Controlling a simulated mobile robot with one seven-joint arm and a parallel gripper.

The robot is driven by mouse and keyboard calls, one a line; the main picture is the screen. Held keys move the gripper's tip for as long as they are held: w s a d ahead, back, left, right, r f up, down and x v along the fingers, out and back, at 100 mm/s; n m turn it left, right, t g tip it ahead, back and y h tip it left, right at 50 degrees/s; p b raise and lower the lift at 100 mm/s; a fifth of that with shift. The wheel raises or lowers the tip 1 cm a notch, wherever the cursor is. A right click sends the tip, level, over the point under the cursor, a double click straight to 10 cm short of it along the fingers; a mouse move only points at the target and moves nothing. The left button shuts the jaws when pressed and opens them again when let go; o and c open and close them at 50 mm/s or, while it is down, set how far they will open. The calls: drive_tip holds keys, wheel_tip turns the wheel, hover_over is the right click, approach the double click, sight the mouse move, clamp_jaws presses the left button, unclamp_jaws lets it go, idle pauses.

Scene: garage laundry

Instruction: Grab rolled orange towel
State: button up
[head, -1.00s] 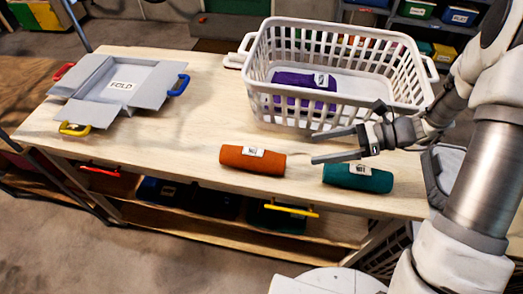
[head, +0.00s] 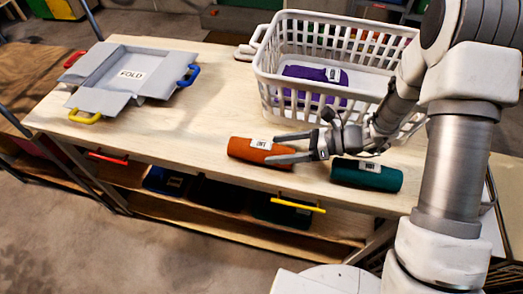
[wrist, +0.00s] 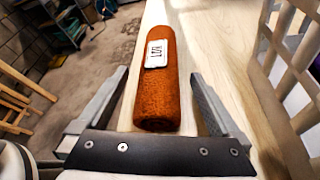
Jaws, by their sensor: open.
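The rolled orange towel (head: 258,151) lies on the wooden table near its front edge, with a white label on it. My gripper (head: 277,147) is open at the towel's right end, its fingers pointing left along the towel. In the wrist view the towel (wrist: 157,90) lies lengthwise between the two spread fingers of my gripper (wrist: 160,100), with a gap on each side. Its near end is close to the gripper's palm.
A rolled teal towel (head: 366,175) lies right of my gripper. A white laundry basket (head: 330,105) with a purple towel (head: 315,80) inside stands behind. The table (head: 200,110) between is bare.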

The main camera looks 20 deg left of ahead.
sight(265, 149)
drive_tip(key=x, duration=0.4)
drive_tip(key=shift+a, duration=0.1)
drive_tip(key=c, duration=1.5)
drive_tip(key=shift+o, duration=0.2)
drive_tip(key=shift+r, duration=0.1)
